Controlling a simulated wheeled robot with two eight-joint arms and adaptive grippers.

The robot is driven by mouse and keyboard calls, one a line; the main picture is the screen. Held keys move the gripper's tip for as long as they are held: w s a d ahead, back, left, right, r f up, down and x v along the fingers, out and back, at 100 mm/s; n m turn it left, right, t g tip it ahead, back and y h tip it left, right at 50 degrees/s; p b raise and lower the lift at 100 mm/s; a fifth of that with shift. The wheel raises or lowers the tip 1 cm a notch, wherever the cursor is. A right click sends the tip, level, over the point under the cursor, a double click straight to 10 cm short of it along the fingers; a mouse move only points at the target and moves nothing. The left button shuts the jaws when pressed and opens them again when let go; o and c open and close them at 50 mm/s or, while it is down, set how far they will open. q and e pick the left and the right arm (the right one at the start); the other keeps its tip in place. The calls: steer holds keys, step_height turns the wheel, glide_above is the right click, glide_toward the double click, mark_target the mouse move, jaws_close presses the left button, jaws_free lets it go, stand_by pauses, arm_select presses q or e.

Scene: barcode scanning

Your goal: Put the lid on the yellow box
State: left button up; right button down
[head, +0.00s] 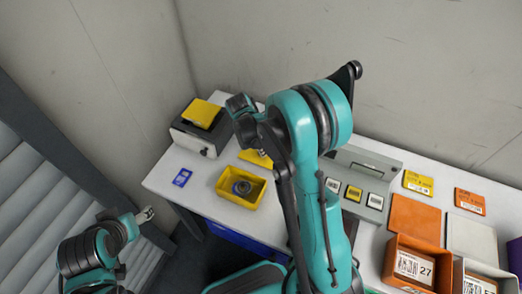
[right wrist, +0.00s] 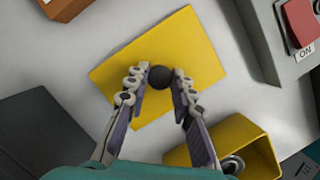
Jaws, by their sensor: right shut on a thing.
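The yellow lid (right wrist: 185,50) is a flat square plate with a round black knob (right wrist: 161,77). My right gripper (right wrist: 160,82) is shut on this knob, a finger on each side. In the head view part of the lid (head: 248,158) shows behind the yellow box, partly hidden by my right arm. I cannot tell if it touches the table. The yellow box (head: 222,182) is open-topped with a round metal part (head: 241,187) inside. The box also shows at the lower right of the right wrist view (right wrist: 247,133), apart from the lid. My left gripper (head: 147,214) is left of the table, its fingers too small to read.
A dark device with a yellow plate (head: 202,113) stands at the back left. A blue tag (head: 182,177) lies left of the box. A grey panel (head: 360,175) with labels and orange bins (head: 411,264) stand right of my right arm.

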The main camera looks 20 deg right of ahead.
step_height(320, 180, up, 13)
steer(key=p, duration=0.5)
steer(key=shift+p, duration=0.3)
